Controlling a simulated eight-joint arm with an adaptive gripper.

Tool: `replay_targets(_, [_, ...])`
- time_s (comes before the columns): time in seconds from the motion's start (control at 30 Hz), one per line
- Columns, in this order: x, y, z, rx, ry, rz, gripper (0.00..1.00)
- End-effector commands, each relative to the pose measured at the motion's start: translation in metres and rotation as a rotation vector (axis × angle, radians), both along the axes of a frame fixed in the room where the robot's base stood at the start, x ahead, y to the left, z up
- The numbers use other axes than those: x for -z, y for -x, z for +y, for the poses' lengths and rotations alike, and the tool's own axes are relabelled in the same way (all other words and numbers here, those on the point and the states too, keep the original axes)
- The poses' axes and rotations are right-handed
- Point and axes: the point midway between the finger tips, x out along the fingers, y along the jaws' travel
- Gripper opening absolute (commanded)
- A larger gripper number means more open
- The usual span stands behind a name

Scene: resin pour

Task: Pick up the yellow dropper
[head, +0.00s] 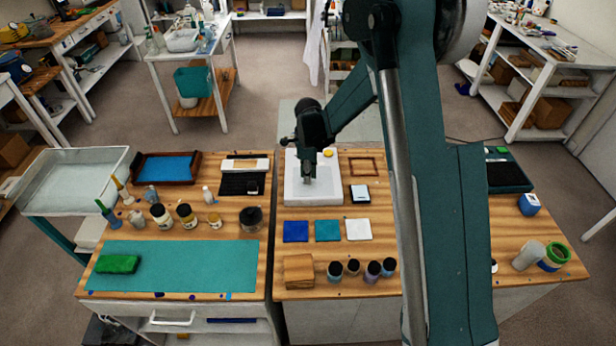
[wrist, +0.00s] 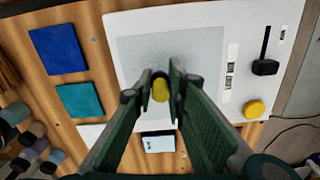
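The yellow dropper (wrist: 160,90) shows in the wrist view as a small rounded yellow end, seen nearly end-on between my fingertips. My gripper (wrist: 161,84) has its two green fingers drawn in close, one against each side of it. The rest of the dropper is hidden. In the head view my gripper (head: 307,181) points down over the white device with a grey plate (head: 293,193), and the dropper cannot be made out there. How high it is above the plate is hard to tell.
A yellow round knob (head: 328,154) sits on the device's far edge. Blue (head: 295,231), teal (head: 327,231) and white (head: 358,229) squares lie in front. Several small jars (head: 353,267) stand nearer. Bottles (head: 161,215) and a teal mat (head: 190,264) are on the left.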

Motion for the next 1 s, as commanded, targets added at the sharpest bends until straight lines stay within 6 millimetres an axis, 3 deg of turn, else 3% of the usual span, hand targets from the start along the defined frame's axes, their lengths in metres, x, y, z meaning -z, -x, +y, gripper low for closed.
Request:
replay_targets(0.47, [-0.009,0.0,0.0,0.0,0.0,0.0,0.1])
replay_targets(1.0, [-0.073,0.0,0.0,0.0,0.0,0.0,0.1])
